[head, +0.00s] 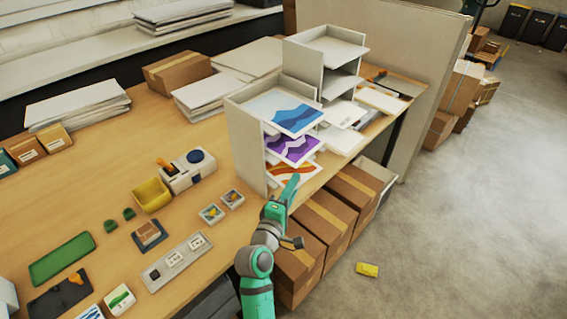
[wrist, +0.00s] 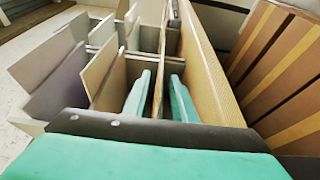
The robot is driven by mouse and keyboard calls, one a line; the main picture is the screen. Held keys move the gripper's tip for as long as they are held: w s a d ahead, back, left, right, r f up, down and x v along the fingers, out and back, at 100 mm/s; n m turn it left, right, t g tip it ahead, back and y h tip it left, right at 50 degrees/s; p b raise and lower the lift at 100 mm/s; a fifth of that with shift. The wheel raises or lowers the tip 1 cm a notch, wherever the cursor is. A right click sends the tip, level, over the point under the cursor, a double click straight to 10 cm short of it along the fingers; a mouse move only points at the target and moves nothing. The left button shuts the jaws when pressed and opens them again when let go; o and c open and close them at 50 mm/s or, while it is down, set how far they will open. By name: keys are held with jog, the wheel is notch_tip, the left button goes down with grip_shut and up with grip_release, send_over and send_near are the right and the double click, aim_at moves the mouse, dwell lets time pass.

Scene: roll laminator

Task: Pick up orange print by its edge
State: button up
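The orange print (head: 299,169) lies in the lowest visible slot of the left white sorter, its front edge sticking out over the table edge. A purple print (head: 292,148) and a blue print (head: 287,112) stick out of the slots above it. My teal gripper (head: 291,183) is at the orange print's front edge. In the wrist view my gripper (wrist: 160,88) has its two fingers apart, with a thin sheet seen edge-on (wrist: 159,72) between them. Gaps show on both sides of the sheet, so the fingers do not appear to press on it.
The wooden table edge (wrist: 208,65) runs close beside one finger in the wrist view. Cardboard boxes (head: 325,210) stand under the table below my gripper. The white sorter (head: 245,145) has a tall side wall left of the prints. Open floor (head: 450,220) lies to the right.

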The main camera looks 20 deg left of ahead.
jog(key=shift+w, duration=1.35)
jog(key=shift+c, duration=0.7)
grip_shut()
